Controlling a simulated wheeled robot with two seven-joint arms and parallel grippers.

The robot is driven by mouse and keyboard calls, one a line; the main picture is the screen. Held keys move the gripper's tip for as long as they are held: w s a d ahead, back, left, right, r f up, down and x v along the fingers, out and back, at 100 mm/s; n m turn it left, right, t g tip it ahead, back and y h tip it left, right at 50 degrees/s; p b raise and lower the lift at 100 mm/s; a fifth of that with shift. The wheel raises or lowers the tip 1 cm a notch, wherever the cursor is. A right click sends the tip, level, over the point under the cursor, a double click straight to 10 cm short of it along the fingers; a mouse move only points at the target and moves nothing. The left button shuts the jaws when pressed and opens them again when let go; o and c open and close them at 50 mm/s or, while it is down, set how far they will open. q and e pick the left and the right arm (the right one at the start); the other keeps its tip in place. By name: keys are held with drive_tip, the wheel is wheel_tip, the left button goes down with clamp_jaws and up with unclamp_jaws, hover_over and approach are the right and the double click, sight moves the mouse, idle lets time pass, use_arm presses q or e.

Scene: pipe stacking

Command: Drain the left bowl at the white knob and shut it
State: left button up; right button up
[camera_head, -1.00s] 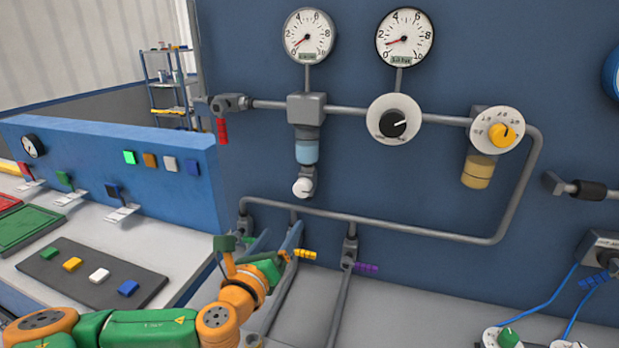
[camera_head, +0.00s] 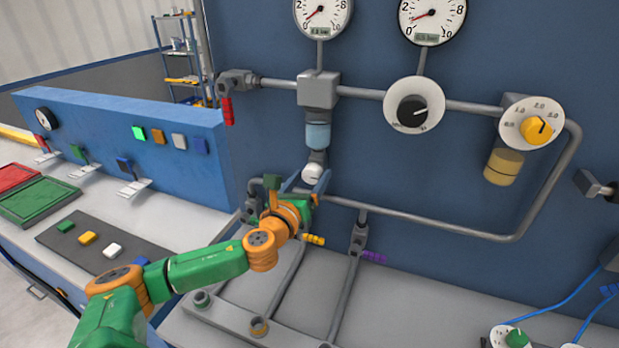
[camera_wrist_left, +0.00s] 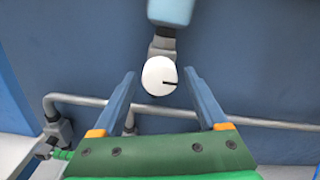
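The left bowl (camera_head: 318,134) is a light blue cup under a grey block on the upper pipe. The white knob (camera_head: 312,174) hangs below it on a grey fitting. In the left wrist view the white knob (camera_wrist_left: 160,76) shows a dark slot mark pointing right, with the bowl (camera_wrist_left: 170,10) above. My left gripper (camera_head: 308,182) is open, with its blue fingers rising to either side of the knob in the head view. In the wrist view the fingers (camera_wrist_left: 160,76) flank the knob with gaps on both sides. My right gripper is out of view.
A black dial (camera_head: 412,112) and a yellow-knobbed regulator (camera_head: 536,129) sit to the right on the pipe. A red-handled valve (camera_head: 228,110) is at the left. The lower pipe (camera_head: 420,226) runs behind my gripper.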

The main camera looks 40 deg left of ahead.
use_arm(q)
drive_tip(key=shift+s, duration=0.15)
drive_tip(key=c, duration=0.3)
drive_tip(key=shift+r, duration=0.1)
clamp_jaws()
drive_tip(key=shift+n, duration=0.3)
drive_tip(key=n, duration=0.3)
drive_tip(key=shift+n, duration=0.4)
drive_tip(key=n, duration=0.4)
drive_tip(key=shift+n, duration=0.3)
drive_tip(key=n, duration=0.4)
drive_tip(key=shift+r+n+p, duration=0.1)
drive_tip(key=shift+n+p, duration=0.2)
drive_tip(key=n, duration=0.4)
drive_tip(key=shift+r+p, duration=0.1)
drive_tip(key=shift+p, duration=0.25)
drive_tip(key=shift+n, duration=0.3)
